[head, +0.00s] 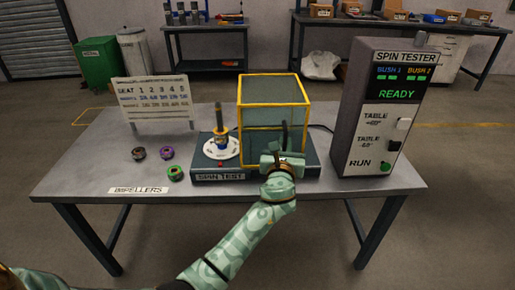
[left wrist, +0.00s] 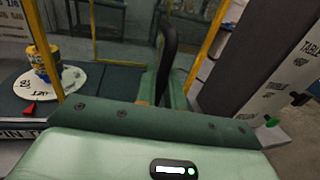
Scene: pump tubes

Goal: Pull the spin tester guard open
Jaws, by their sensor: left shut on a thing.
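The spin tester guard (head: 273,88) is a clear box with a yellow frame. It stands on the right part of the dark SPIN TEST base (head: 222,177). The white disc (head: 219,154) with a blue and yellow part and upright spindle is left of the guard, uncovered. My left gripper (head: 283,152) is at the guard's front face, shut on its black upright handle (left wrist: 168,42). In the left wrist view the gripper fingers (left wrist: 165,88) are on either side of the handle's lower part. The grip point itself is partly hidden. My right gripper is not in view.
The spin tester console (head: 383,105), reading READY, stands at the right of the table (head: 95,173). A seat chart (head: 153,98) stands at the back left. Several small impellers (head: 167,153) lie at the left. The table's front left is mostly clear.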

